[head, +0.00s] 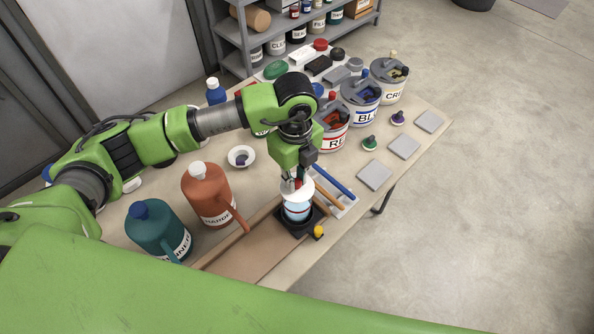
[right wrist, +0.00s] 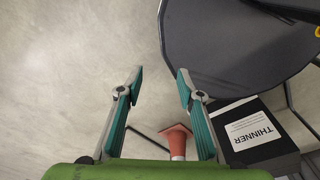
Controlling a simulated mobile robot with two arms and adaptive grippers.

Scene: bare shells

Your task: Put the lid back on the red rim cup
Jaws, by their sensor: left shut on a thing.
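My left gripper (head: 297,181) points down over the near edge of the table and is shut on a white lid (head: 296,191). The lid is right above a small cup (head: 297,211) with a pale blue and white body, which stands in a dark square holder.
A brown bottle (head: 207,194) and a teal bottle (head: 158,230) stand left of the cup. A white bowl (head: 241,157), labelled cans (head: 359,99) and grey square pads (head: 375,175) share the table (head: 416,153). An orange cone (right wrist: 177,141) stands near my right gripper.

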